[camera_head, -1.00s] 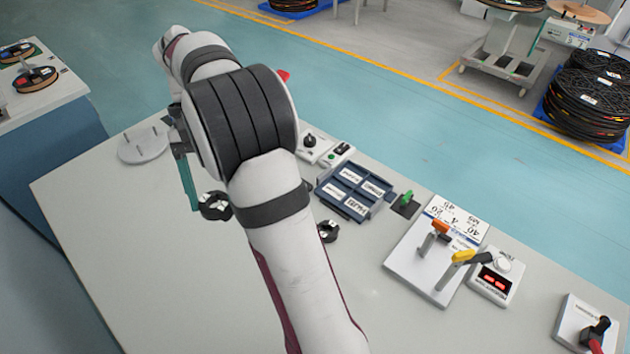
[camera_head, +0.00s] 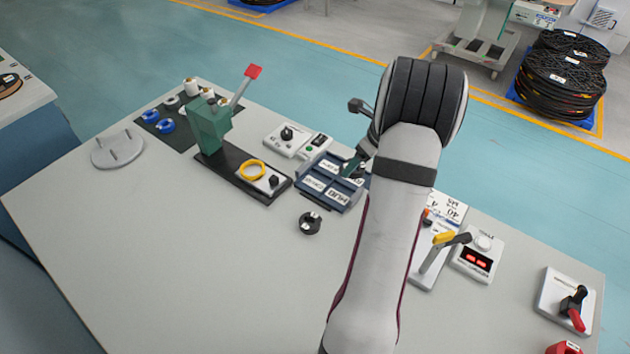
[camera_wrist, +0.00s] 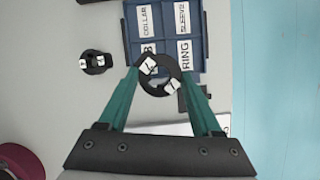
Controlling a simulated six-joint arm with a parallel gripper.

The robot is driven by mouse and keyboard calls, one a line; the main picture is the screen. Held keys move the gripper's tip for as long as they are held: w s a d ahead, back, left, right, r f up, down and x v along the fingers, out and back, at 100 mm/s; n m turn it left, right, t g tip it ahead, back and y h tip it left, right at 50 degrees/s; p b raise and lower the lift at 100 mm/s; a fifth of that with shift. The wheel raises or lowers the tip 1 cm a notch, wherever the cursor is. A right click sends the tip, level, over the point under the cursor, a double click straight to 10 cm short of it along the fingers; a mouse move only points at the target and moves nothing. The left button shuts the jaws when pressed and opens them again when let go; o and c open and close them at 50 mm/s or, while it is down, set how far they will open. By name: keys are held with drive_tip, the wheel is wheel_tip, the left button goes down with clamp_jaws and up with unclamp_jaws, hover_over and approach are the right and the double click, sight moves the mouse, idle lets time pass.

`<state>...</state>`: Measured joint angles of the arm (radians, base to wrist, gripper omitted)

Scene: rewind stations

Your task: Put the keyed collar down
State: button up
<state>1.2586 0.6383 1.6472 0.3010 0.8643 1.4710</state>
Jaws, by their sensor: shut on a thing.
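The held keyed collar (camera_wrist: 174,70) is a black ring with white marks. It shows in the wrist view between the teal fingers of my gripper (camera_wrist: 160,77), which is shut on it. In the head view my gripper (camera_head: 354,165) is over the right part of a blue tray (camera_head: 318,170), and my arm hides the collar. The tray also shows in the wrist view (camera_wrist: 163,30), with compartments labelled COLLAR, SLEEVE and RING and one label partly covered. The held collar overlaps the tray's near edge in that view. I cannot tell its height.
A similar black ring part (camera_head: 311,223) lies on the table in front of the tray; it also shows in the wrist view (camera_wrist: 97,62). A green press (camera_head: 211,128) stands left, a switch box (camera_head: 287,138) behind. A lever stand (camera_head: 424,265) is right. The front-left table is clear.

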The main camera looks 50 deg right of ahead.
hover_over(314, 182)
drive_tip(key=s, duration=0.2)
drive_tip(key=f, duration=0.6)
drive_tip(key=shift+w+a+f, duration=0.1)
drive_tip(key=shift+w, duration=0.1)
wheel_tip(314, 182, down, 4)
drive_tip(key=shift+r, duration=0.1)
drive_tip(key=shift+f, duration=0.25)
